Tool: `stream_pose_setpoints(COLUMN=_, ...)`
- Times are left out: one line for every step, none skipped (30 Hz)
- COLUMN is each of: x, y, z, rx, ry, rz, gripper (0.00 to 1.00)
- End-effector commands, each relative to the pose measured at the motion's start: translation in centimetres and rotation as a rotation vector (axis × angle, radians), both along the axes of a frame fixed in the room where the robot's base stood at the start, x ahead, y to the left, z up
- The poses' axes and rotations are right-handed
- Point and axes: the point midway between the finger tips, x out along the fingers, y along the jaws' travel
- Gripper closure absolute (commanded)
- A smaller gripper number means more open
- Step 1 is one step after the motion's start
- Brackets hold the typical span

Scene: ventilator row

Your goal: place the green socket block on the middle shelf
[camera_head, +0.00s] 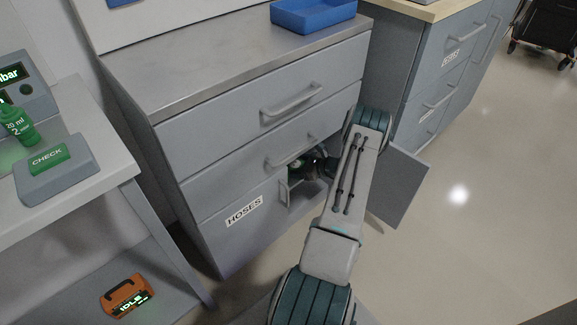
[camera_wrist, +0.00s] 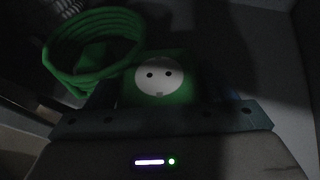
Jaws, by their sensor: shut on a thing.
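The green socket block (camera_wrist: 180,95), with a white round two-hole socket face, sits between the jaws of my gripper (camera_wrist: 160,112) in the wrist view. My gripper is shut on it. In the head view my gripper (camera_head: 322,165) is at a dark opening in the lower right of the grey cabinet (camera_head: 215,165), largely hidden by my arm. A small green patch (camera_head: 296,166) shows there; I cannot tell which thing it is. I cannot make out a middle shelf in either view.
A coiled green hose (camera_wrist: 92,45) lies just left of the block. A grey door panel (camera_head: 400,187) stands open right of my arm. A blue tray (camera_head: 312,14) is on the cabinet top. A side table (camera_head: 105,170) stands left.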

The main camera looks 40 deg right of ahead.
Motion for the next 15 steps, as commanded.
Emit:
stream_pose_setpoints(x=0.8, y=0.5, z=-0.1, rx=-0.001, ry=-0.004, rz=0.005, gripper=0.66)
stream_pose_setpoints(x=1.3, y=0.7, z=-0.1, rx=-0.001, ry=-0.004, rz=0.005, gripper=0.66)
stream_pose_setpoints(x=1.9, y=1.0, z=-0.1, rx=-0.002, ry=-0.004, rz=0.005, gripper=0.66)
stream_pose_setpoints(x=2.4, y=1.3, z=-0.1, rx=-0.002, ry=-0.004, rz=0.005, gripper=0.66)
stream_pose_setpoints(x=2.9, y=1.5, z=-0.1, rx=-0.001, ry=-0.004, rz=0.006, gripper=0.66)
stream_pose_setpoints(x=2.7, y=1.4, z=-0.5, rx=-0.002, ry=-0.002, rz=0.002, gripper=0.66)
stream_pose_setpoints(x=2.7, y=1.3, z=-0.7, rx=-0.002, ry=-0.002, rz=0.002, gripper=0.66)
stream_pose_setpoints(x=2.7, y=1.3, z=-0.7, rx=-0.002, ry=-0.002, rz=0.002, gripper=0.66)
stream_pose_setpoints(x=2.7, y=1.3, z=-0.6, rx=-0.001, ry=-0.003, rz=0.002, gripper=0.66)
stream_pose_setpoints(x=2.7, y=1.3, z=-0.6, rx=-0.001, ry=-0.003, rz=0.002, gripper=0.66)
stream_pose_setpoints(x=2.7, y=1.3, z=-0.5, rx=-0.001, ry=-0.004, rz=0.002, gripper=0.66)
stream_pose_setpoints(x=2.7, y=1.3, z=-0.5, rx=-0.001, ry=-0.004, rz=0.002, gripper=0.66)
stream_pose_setpoints(x=2.7, y=1.3, z=-0.5, rx=-0.001, ry=-0.004, rz=0.002, gripper=0.66)
stream_pose_setpoints(x=2.7, y=1.3, z=-0.5, rx=-0.001, ry=-0.004, rz=0.002, gripper=0.66)
stream_pose_setpoints(x=2.7, y=1.3, z=-0.5, rx=-0.001, ry=-0.004, rz=0.002, gripper=0.66)
